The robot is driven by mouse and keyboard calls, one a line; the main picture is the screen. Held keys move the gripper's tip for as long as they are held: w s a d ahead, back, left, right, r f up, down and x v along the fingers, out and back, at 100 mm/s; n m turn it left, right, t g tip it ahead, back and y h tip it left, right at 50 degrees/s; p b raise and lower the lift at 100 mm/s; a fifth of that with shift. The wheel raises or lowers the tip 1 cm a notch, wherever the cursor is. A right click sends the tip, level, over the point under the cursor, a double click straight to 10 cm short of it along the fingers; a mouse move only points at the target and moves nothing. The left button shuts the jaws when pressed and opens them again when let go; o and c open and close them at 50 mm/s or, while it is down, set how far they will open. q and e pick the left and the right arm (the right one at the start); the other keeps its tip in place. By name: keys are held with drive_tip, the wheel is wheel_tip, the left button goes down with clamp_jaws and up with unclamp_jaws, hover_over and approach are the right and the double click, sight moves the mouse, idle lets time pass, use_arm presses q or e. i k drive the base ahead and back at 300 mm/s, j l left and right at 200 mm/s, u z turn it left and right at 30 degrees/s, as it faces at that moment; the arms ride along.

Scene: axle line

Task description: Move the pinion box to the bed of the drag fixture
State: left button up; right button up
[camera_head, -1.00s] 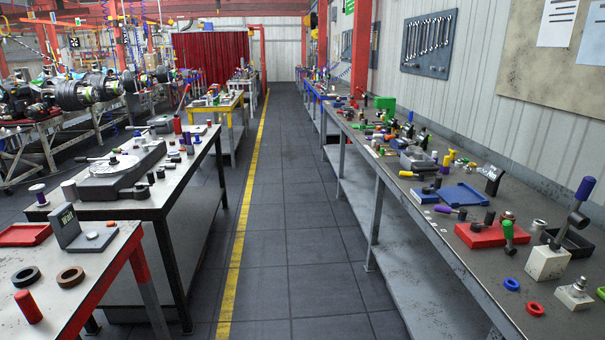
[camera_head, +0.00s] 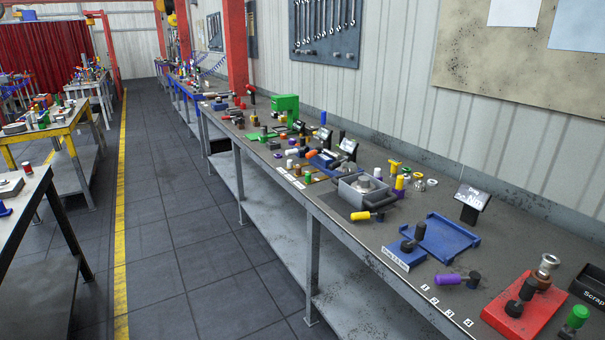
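A blue fixture block (camera_head: 405,250) with a dark knob and a white label on its front edge stands on the right bench; the label is too small to read surely. A shallow blue tray (camera_head: 447,238) lies right behind it, and nothing shows in it. A small dark display (camera_head: 472,198) behind the tray seems to read "Drag". A grey open box (camera_head: 362,192) with parts in it sits farther along the bench, left of the tray; I cannot tell whether it is the pinion box. Neither of my grippers is in view.
A red block (camera_head: 521,312), a purple-handled tool (camera_head: 455,280) and a black scrap bin (camera_head: 590,288) are at the near right. A green machine (camera_head: 285,106) stands farther back. The aisle floor (camera_head: 190,260) is clear.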

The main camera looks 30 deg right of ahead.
sight(440, 236)
drive_tip(key=i+j+z, duration=0.2)
drive_tip(key=i, duration=1.4)
drive_tip(key=i+z, duration=0.4)
drive_tip(key=i+j+z, duration=0.1)
drive_tip(key=i+z, duration=0.3)
